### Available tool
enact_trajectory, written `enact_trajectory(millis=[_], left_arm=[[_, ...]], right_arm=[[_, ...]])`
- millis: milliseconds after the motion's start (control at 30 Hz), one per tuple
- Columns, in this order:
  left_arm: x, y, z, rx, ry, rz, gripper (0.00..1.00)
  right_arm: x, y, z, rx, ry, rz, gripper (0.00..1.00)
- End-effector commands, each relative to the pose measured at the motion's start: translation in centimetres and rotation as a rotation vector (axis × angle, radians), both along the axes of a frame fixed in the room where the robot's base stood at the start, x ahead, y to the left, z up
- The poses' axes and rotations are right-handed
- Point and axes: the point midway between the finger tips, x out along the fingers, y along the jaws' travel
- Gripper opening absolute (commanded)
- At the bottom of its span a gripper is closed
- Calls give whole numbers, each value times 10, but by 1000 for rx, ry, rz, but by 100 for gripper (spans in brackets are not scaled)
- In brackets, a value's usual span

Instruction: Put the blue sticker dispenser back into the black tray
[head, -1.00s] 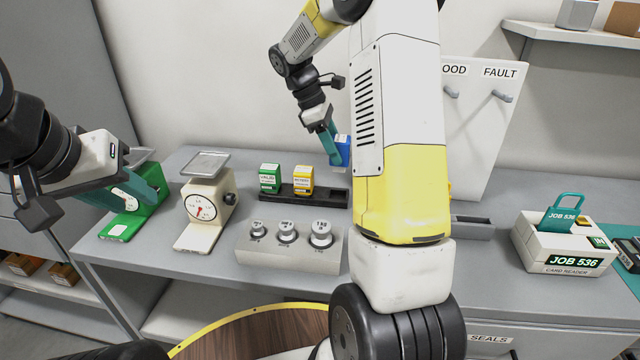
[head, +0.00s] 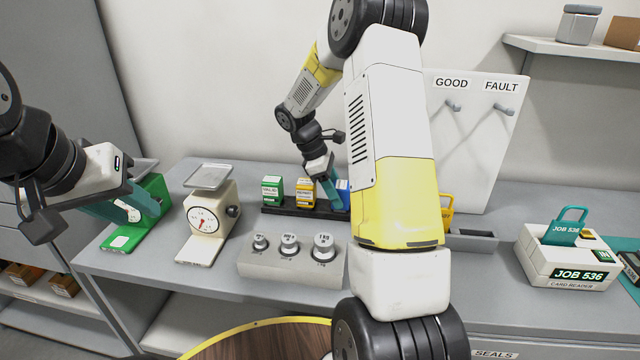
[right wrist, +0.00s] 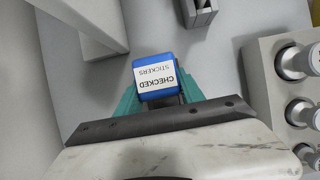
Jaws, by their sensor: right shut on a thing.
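The blue sticker dispenser (head: 343,188) is at the right end of the black tray (head: 282,207), partly hidden by my right arm. In the right wrist view the dispenser (right wrist: 155,78) shows a white label reading "CHECKED STICKERS". My right gripper (head: 334,196) is shut on it, with teal fingers on both sides. I cannot tell whether the dispenser's base touches the tray floor. A green dispenser (head: 272,190) and a yellow dispenser (head: 306,192) stand in the tray to the left. My left gripper (head: 135,206) hangs in front of the green scale; its opening is unclear.
A cream dial scale (head: 207,222) and a green scale (head: 148,205) stand left of the tray. A grey block with weights (head: 290,262) stands in front of it. The GOOD/FAULT board (head: 475,140) and card reader (head: 565,258) are to the right.

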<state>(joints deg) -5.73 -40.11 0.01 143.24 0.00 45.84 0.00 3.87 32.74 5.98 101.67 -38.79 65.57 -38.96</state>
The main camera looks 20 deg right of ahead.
Motion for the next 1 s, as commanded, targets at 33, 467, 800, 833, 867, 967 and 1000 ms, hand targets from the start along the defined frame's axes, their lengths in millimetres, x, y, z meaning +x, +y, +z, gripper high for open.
enact_trajectory(millis=[33, 467, 800, 833, 867, 967, 1000], left_arm=[[0, 0, 0, 0, 0, 0, 36], [0, 0, 0, 0, 0, 0, 36], [0, 0, 0, 0, 0, 0, 36], [0, 0, 0, 0, 0, 0, 36], [0, 0, 0, 0, 0, 0, 36], [0, 0, 0, 0, 0, 0, 36], [0, 0, 0, 0, 0, 0, 36]], right_arm=[[0, 0, -1, -1, 0, 0, 0], [0, 0, -2, 0, 0, 0, 67], [9, 16, 37, 1, -5, 2, 67], [10, 19, 43, 0, -5, 2, 67], [12, 22, 49, 0, -6, 3, 67], [16, 30, 69, 1, -5, 2, 67], [17, 33, 76, 0, -4, 2, 67]])
